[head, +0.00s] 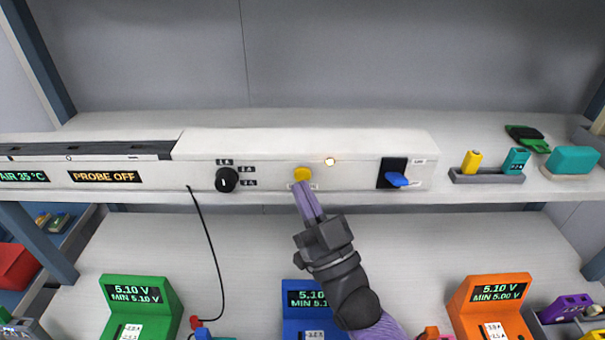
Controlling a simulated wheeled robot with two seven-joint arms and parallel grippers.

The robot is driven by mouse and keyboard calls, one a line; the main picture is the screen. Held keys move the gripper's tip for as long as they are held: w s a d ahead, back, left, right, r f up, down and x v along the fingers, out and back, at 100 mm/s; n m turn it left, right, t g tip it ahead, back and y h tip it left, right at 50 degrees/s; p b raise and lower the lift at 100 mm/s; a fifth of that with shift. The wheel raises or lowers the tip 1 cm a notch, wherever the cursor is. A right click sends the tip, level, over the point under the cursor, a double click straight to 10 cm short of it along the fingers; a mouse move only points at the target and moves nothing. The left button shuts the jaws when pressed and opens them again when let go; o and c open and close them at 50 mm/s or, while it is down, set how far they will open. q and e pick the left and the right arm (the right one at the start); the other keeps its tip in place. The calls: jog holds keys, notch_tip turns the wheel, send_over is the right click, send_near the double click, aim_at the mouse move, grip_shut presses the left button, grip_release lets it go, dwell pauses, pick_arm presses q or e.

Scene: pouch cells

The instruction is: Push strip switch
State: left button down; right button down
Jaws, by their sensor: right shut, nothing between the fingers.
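A white control strip (290,143) runs along the front of the shelf. It carries a round black knob (227,179), a yellow button (303,173), a small lit lamp (330,161) and a blue switch lever (396,179) on a black plate. The lever sticks out low, toward the right. My right gripper (302,186) is shut and empty, pointing up at the strip. Its tips are at the underside of the yellow button and cover part of the label below it; I cannot tell whether they touch. My left gripper is not in view.
Green (140,305), blue (305,300) and orange (490,300) meters with lit displays stand on the bench below. A black cable (213,250) hangs left of my arm. A grey holder (486,176) with yellow and teal cells sits right of the strip. A display reads PROBE OFF.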

jog(key=shift+w, duration=0.1)
dwell(0.3)
jog(key=shift+w, duration=0.3)
jog(key=shift+w+b, duration=0.4)
jog(key=shift+b, duration=0.05)
dwell(0.5)
dwell(0.3)
jog(key=shift+s+r+p, duration=0.1)
jog(key=shift+s+p, duration=0.35)
jog(key=shift+s, duration=0.35)
